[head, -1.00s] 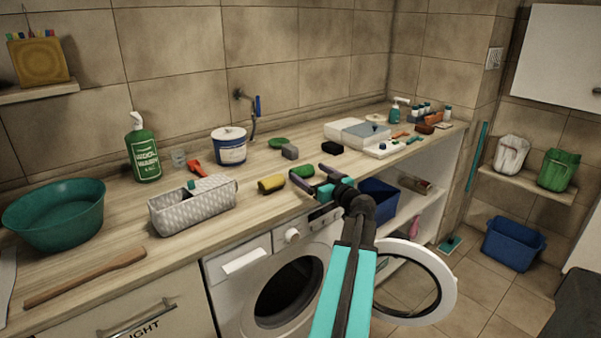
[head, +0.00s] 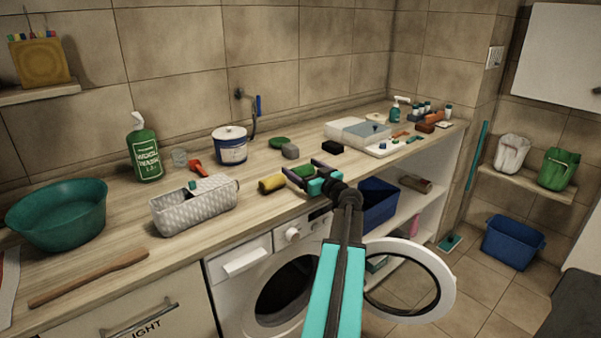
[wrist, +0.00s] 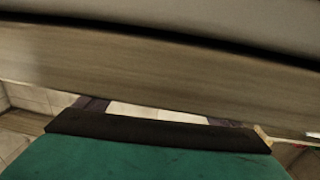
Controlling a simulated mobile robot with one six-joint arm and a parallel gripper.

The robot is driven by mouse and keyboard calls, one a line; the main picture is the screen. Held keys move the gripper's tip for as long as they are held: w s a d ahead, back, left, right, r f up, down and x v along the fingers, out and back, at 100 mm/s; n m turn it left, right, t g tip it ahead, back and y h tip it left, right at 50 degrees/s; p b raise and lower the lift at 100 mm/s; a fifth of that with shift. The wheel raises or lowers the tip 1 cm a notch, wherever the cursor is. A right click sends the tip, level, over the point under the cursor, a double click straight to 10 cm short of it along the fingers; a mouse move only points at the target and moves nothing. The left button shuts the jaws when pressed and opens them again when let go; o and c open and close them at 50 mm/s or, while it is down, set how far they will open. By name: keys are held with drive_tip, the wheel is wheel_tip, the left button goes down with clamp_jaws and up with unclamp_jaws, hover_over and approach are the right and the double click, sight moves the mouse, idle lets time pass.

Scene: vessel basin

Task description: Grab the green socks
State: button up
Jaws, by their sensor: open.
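The green socks (head: 303,171) are a small green roll lying near the front edge of the wooden worktop (head: 110,243), above the washing machine, in the head view. My gripper (head: 299,168) is open, at the worktop's front edge. Its two dark fingers point toward the back wall and appear on either side of the green socks; the head view does not show whether they touch. The front finger and the teal gripper body partly hide the socks. In the wrist view the gripper's teal body fills the bottom, the worktop's edge crosses the top, and the socks do not show.
A yellow roll (head: 272,183) lies just left of the socks, with a grey roll (head: 290,151) behind and a black block (head: 332,147) to the right. A grey basket (head: 195,209) stands further left. The washing machine's round door (head: 447,282) hangs open below.

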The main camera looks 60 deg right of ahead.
drive_tip(key=shift+p+x, duration=0.5)
drive_tip(key=shift+x, duration=1.35)
drive_tip(key=c, duration=1.1)
